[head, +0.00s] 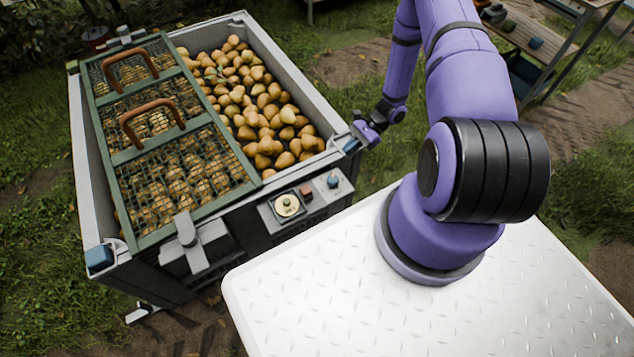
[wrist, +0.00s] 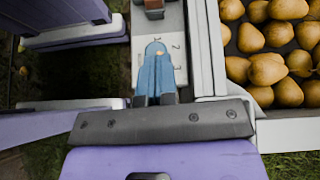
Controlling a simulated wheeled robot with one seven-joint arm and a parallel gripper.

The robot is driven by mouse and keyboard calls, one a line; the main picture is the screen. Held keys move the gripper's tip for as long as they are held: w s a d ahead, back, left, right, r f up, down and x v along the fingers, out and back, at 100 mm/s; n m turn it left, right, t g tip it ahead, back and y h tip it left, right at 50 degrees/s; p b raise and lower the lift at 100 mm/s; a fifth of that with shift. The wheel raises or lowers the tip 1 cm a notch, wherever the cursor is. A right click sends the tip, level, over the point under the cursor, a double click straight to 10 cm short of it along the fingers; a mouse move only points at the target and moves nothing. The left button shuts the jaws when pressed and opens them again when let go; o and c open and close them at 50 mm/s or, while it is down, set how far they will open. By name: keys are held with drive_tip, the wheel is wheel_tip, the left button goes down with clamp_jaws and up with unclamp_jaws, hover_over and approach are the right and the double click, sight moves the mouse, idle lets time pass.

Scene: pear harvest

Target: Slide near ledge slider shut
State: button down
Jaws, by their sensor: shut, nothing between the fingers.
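On the near ledge (head: 262,212) of the pear crate, a small red-brown block (head: 306,192) stands between a round cream dial (head: 287,205) and a blue knob (head: 333,181). The block looks like the slider, but its travel is not clear. In the wrist view the block (wrist: 153,10) is at the top edge, partly cut off. My gripper (head: 352,142) is at the crate's near right corner. In the wrist view its shut, empty fingers (wrist: 155,76) point along the ledge toward the blue knob and the block. I cannot tell if they touch the knob.
The crate (head: 292,57) is full of pears. A green-framed mesh lid (head: 205,118) with two brown handles covers its left part. A grey latch (head: 187,228) sits on the front. My white base is close to the front right. A shelf (head: 528,48) stands behind at right.

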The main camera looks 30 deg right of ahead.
drive_tip(key=shift+s+a+f+m, duration=0.1)
drive_tip(key=shift+s+f+m, duration=0.15)
drive_tip(key=shift+s+f, duration=0.4)
drive_tip(key=shift+s+a+f+m, duration=0.1)
drive_tip(key=shift+s+f+m, duration=0.15)
drive_tip(key=shift+f, duration=0.7)
approach(307, 188)
drive_tip(key=f, duration=0.2)
drive_tip(key=a+f, duration=0.1)
drive_tip(key=f, duration=0.2)
drive_tip(key=shift+s, duration=0.25)
drive_tip(key=shift+a, duration=1.9)
drive_tip(key=shift+a+r, duration=0.1)
drive_tip(key=shift+a, duration=1.4)
